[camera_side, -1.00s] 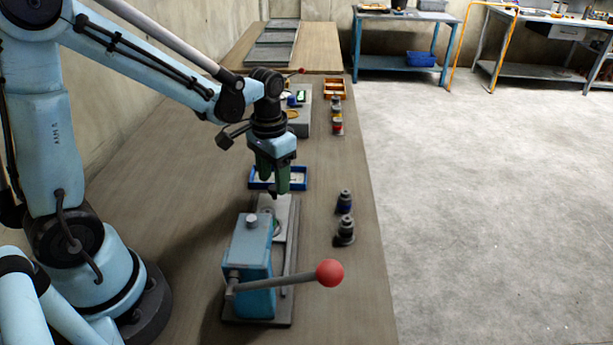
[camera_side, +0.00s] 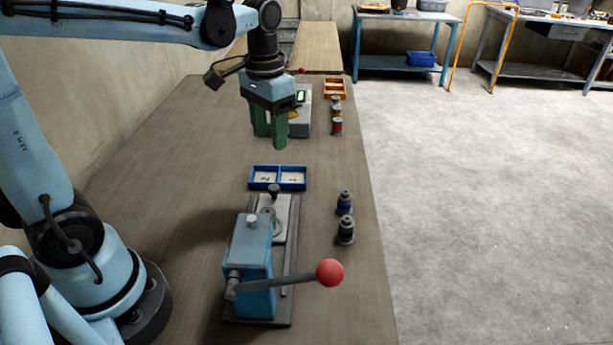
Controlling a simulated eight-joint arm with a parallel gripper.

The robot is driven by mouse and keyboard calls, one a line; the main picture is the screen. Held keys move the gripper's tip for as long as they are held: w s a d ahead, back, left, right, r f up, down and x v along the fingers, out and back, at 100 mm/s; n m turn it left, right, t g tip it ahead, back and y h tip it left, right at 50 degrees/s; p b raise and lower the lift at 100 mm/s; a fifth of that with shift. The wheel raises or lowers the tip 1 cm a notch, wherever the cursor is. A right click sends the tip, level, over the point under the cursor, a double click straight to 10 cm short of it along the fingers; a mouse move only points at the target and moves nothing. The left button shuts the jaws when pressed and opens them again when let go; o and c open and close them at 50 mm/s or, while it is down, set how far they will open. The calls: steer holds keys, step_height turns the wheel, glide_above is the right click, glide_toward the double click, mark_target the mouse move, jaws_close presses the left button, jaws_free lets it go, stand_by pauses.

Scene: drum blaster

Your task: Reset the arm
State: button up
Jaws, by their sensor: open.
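My gripper (camera_side: 270,140) has green fingers pointing down and spread apart. It hangs empty in the air above the table, behind the blue tray in the picture. My light blue arm reaches in from the left, with the upper link raised near the top edge. Nothing is held between the fingers.
A blue press with a red-knobbed lever (camera_side: 252,262) stands at the table front. Behind it is a blue two-part tray (camera_side: 278,178). Dark cylinders (camera_side: 345,230) stand to the right. A grey device (camera_side: 300,122), more cylinders (camera_side: 336,122) and an orange tray (camera_side: 335,89) are farther back.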

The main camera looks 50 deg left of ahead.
steer(key=s+d+f+t, duration=0.2)
steer(key=s+d+t, duration=0.1)
steer(key=s+t, duration=0.2)
steer(key=shift+s+d+t, duration=0.25)
steer(key=shift+s+t, duration=0.1)
steer(key=shift+t, duration=0.75)
